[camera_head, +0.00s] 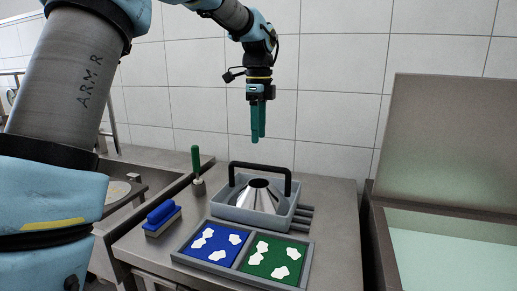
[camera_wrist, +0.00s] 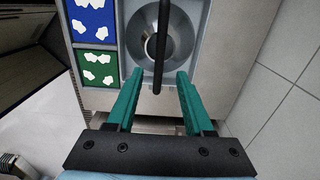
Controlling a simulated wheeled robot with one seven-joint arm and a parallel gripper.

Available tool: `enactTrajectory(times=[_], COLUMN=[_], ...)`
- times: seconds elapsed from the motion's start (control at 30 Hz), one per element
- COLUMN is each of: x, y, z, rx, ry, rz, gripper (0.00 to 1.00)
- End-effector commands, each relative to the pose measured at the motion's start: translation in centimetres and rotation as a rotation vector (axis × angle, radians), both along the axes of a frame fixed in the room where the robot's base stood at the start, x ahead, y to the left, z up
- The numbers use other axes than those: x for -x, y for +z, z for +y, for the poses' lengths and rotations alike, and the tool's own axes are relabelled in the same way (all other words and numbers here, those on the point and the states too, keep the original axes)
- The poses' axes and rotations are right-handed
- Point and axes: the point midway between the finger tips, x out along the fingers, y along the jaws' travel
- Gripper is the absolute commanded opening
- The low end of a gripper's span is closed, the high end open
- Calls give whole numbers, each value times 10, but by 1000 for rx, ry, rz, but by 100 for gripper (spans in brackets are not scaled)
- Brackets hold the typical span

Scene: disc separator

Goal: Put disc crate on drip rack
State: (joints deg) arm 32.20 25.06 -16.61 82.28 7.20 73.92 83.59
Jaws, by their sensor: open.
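The disc crate (camera_head: 240,214) is a light grey open box with a black arched handle (camera_head: 262,166) and a shiny metal cone (camera_head: 258,197) inside. It stands upright on the steel counter. Grey bars (camera_head: 307,211), perhaps the drip rack, stick out at the crate's right side; I cannot tell whether they run under it. My gripper (camera_head: 257,138) points down above the handle, apart from it, with nothing held. In the wrist view my gripper's green fingers (camera_wrist: 159,76) are spread, with the handle (camera_wrist: 163,45) showing between and beyond them over the cone (camera_wrist: 146,45).
A two-part tray with a blue pad (camera_head: 215,243) and a green pad (camera_head: 273,261), both with white patches, lies in front of the crate. A blue brush (camera_head: 162,217) and a green-handled tool (camera_head: 197,170) are left. An open-lidded basin (camera_head: 460,240) stands right.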

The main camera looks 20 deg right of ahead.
Motion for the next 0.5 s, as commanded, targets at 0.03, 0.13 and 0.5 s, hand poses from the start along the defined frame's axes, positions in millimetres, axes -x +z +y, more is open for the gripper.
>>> enactTrajectory(times=[0.03, 0.13, 0.5], x=[0, 0, -12], y=[4, 9, -22], z=[0, 0, 62], rx=[0, 1, 3], ry=[0, 0, 340], rz=[0, -1, -18], gripper=[52, 52, 52])
